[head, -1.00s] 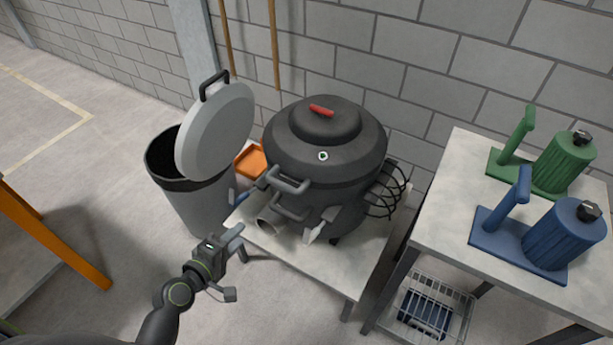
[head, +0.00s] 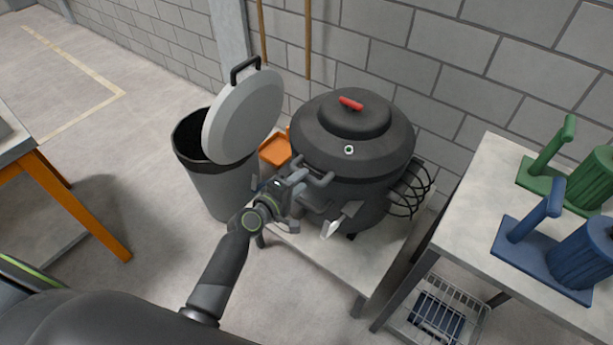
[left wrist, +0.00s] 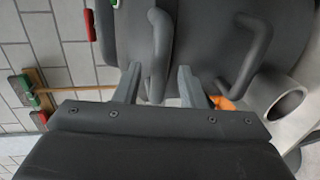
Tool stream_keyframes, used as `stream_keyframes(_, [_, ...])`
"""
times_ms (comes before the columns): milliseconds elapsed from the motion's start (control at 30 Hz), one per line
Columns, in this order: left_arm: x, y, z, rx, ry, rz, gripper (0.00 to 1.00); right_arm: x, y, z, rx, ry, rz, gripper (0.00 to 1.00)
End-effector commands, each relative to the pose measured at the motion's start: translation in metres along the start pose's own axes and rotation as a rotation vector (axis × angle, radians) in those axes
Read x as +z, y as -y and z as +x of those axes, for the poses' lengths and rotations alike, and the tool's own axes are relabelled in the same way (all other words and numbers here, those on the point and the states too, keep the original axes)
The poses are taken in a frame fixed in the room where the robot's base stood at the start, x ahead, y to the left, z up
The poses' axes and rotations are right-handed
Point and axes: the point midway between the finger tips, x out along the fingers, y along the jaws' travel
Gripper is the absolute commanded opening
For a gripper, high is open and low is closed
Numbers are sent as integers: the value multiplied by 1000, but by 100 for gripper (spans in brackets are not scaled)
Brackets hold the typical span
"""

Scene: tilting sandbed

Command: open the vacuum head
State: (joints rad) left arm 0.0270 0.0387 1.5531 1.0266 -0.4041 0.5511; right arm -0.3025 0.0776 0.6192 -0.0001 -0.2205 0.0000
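The dark grey vacuum head (head: 340,135) sits closed on the drum of the vacuum, with a red grip (head: 350,103) on top and a small round green-white mark on its side. Its bar handle (head: 318,179) sticks out at the front left. My left gripper (head: 297,196) is at this handle, open. In the left wrist view the head's handle (left wrist: 158,45) lies between the two open fingers (left wrist: 158,80), with gaps visible on both sides. A second, lower handle (left wrist: 255,45) is to the right there. My right gripper is not in view.
A grey bin (head: 225,185) with its round lid (head: 243,117) tilted up stands left of the vacuum. A pale lever (head: 342,218) juts out at the vacuum's front. A table (head: 470,215) with green and blue devices stands right. Cables hang at the drum's right side.

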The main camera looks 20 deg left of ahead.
Motion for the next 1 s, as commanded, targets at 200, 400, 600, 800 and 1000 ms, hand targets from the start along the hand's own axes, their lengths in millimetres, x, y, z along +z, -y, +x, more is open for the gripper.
stream_keyframes(200, [0, 0, 27, 0, 0, 0, 37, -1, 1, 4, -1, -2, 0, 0])
stream_keyframes(400, [0, 0, 34, 0, 0, 0, 37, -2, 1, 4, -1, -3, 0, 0])
stream_keyframes(600, [0, 0, 34, 0, -1, 0, 37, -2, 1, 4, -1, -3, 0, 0])
stream_keyframes(800, [0, 0, 34, 0, -1, 0, 13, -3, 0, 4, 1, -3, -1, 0])
stream_keyframes(1000, [0, 0, 34, 0, -1, 0, 0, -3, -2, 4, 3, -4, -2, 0])
